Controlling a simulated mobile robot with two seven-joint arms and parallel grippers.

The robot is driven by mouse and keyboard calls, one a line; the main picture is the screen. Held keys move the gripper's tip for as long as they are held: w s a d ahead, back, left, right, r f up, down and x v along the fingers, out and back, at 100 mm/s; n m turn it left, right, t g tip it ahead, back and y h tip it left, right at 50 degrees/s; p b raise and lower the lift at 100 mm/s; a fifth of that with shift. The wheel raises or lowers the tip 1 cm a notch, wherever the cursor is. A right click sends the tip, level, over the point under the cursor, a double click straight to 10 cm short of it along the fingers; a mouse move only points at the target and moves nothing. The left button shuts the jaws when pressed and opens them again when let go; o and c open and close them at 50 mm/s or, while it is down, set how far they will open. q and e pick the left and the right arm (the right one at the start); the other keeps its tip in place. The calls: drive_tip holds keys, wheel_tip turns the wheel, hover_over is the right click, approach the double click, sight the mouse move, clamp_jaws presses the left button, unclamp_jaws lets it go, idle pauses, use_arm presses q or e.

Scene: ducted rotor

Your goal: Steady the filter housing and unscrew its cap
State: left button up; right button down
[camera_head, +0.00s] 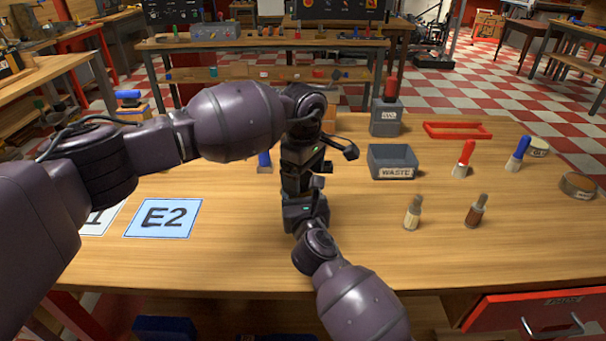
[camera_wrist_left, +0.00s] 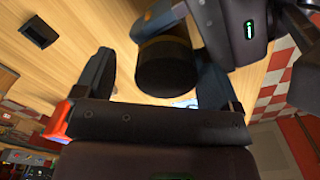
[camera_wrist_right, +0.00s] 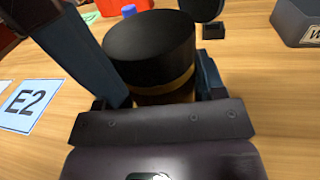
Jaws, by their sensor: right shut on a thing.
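The filter housing's black cap (camera_wrist_right: 150,42) sits on a brass-coloured body (camera_wrist_right: 165,92) in the right wrist view. My right gripper (camera_wrist_right: 148,75) is shut on the housing body, below the cap, with a finger on each side. In the left wrist view the dark cap (camera_wrist_left: 165,68) lies between the spread fingers of my left gripper (camera_wrist_left: 162,82); a gap shows between the left finger and the cap. In the head view both grippers meet at the middle of the bench, the left arm above the right, and they hide most of the housing.
A blue E2 card (camera_head: 163,217) lies left of the grippers. A small black object (camera_wrist_right: 213,31) lies behind the housing. The front right of the bench is clear.

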drive_tip(key=shift+d, duration=0.1)
use_arm(q)
drive_tip(key=shift+a+r, duration=0.1)
drive_tip(key=shift+r, duration=2.35)
drive_tip(key=c, duration=0.3)
wheel_tip(320, 180, up, 3)
drive_tip(key=shift+s+a+f+m, duration=0.1)
drive_tip(key=shift+f+m, duration=0.1)
drive_tip(key=shift+m, duration=0.8)
drive_tip(key=shift+f, duration=3.85)
drive_tip(key=c, duration=0.7)
drive_tip(key=o, duration=1)
use_arm(e)
drive_tip(key=shift+w+d, duration=0.1)
use_arm(q)
drive_tip(key=shift+r, duration=0.15)
